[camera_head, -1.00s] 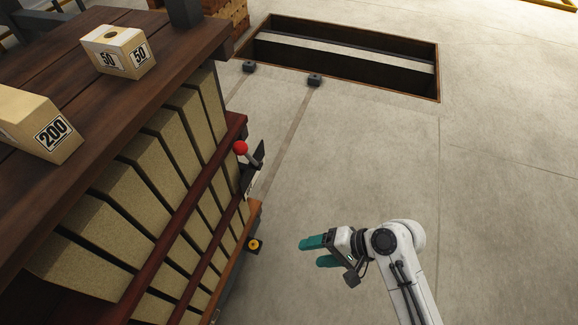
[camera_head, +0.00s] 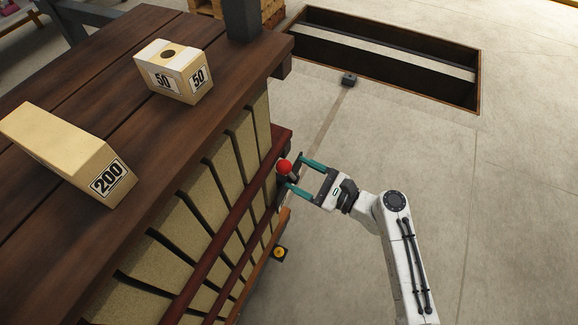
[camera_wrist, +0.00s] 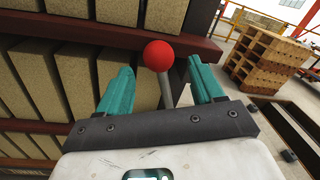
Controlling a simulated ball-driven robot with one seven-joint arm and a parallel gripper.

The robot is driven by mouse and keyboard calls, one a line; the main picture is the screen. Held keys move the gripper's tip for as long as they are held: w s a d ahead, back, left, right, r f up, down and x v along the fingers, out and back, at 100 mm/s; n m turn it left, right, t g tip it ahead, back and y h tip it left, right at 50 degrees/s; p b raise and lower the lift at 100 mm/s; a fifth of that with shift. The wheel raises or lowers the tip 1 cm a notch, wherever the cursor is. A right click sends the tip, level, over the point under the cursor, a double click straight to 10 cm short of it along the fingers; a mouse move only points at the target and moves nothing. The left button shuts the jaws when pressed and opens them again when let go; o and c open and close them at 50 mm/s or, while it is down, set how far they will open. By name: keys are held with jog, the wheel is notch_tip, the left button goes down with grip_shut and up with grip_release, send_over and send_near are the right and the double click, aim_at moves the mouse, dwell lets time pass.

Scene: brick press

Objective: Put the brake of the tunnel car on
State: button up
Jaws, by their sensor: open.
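The tunnel car (camera_head: 240,205) is loaded with rows of tan bricks behind dark red rails, at the left of the head view. Its brake lever has a red ball knob (camera_head: 285,167) and stands at the car's right end. In the wrist view the red knob (camera_wrist: 158,55) tops a grey rod (camera_wrist: 166,92). My gripper (camera_head: 300,174) is open, its teal fingers pointing at the lever. In the wrist view the lever stands between the two fingers (camera_wrist: 160,90), nearer the right one. I cannot tell whether either finger touches it. The lever's lower part is hidden.
A dark wooden table (camera_head: 90,85) above the car carries a block marked 50 (camera_head: 174,72) and a block marked 200 (camera_head: 66,150). A rectangular floor pit (camera_head: 385,55) lies at the back right. The floor right of my arm is clear.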

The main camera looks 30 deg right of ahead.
aim_at(289, 170)
jog(key=shift+x, duration=1.95)
grip_shut()
